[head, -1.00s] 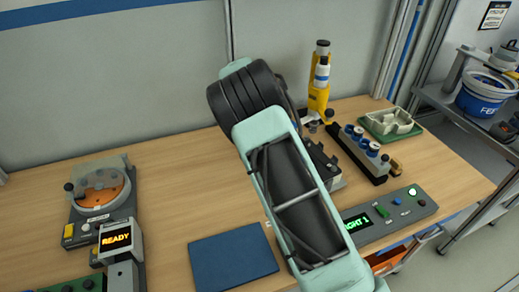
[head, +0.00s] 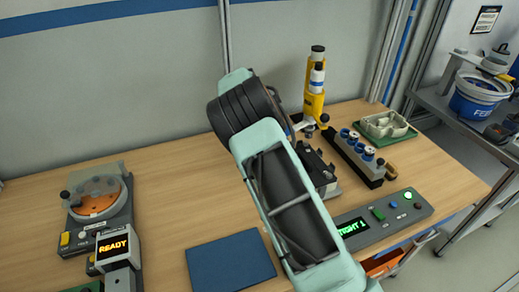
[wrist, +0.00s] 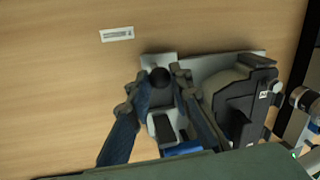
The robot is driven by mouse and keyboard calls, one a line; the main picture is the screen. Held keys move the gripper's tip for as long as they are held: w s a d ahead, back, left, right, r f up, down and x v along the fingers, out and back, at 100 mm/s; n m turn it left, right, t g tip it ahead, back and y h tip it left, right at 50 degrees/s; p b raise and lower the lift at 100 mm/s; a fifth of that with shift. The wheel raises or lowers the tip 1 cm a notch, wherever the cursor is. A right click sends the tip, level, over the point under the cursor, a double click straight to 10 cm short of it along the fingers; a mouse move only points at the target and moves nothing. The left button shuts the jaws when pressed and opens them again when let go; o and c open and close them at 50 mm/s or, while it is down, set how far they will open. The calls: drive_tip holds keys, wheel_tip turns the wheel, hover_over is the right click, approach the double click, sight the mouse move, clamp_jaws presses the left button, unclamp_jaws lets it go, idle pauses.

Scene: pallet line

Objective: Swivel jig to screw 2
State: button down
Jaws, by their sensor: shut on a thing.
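The jig (head: 323,174) is a dark fixture on a grey base, partly hidden by my arm in the head view. In the wrist view its grey base plate (wrist: 215,62) shows, with a large dark rounded housing (wrist: 240,100) on the right. My gripper (wrist: 160,84) has its two fingers on either side of a round black knob (wrist: 160,76) at the jig's left end, shut on it. The head view hides the fingers behind my arm. A yellow screwdriver (head: 314,90) stands upright behind the jig. The screws cannot be made out.
A control panel (head: 385,221) with a partly covered green readout ending "IGHT 1" lies front right. A dark rack (head: 352,160) with blue-topped parts and a green tray (head: 383,127) stand right. A blue mat (head: 230,264) lies in front; a "READY" station (head: 100,210) stands left.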

drive_tip(key=c, duration=1.7)
unclamp_jaws()
drive_tip(key=shift+w+d, duration=0.15)
drive_tip(key=shift+c, duration=0.2)
drive_tip(key=shift+r, duration=0.15)
wheel_tip(320, 180, up, 12)
drive_tip(key=s+a, duration=0.1)
drive_tip(key=a, duration=0.1)
drive_tip(key=shift+s+f, duration=0.2)
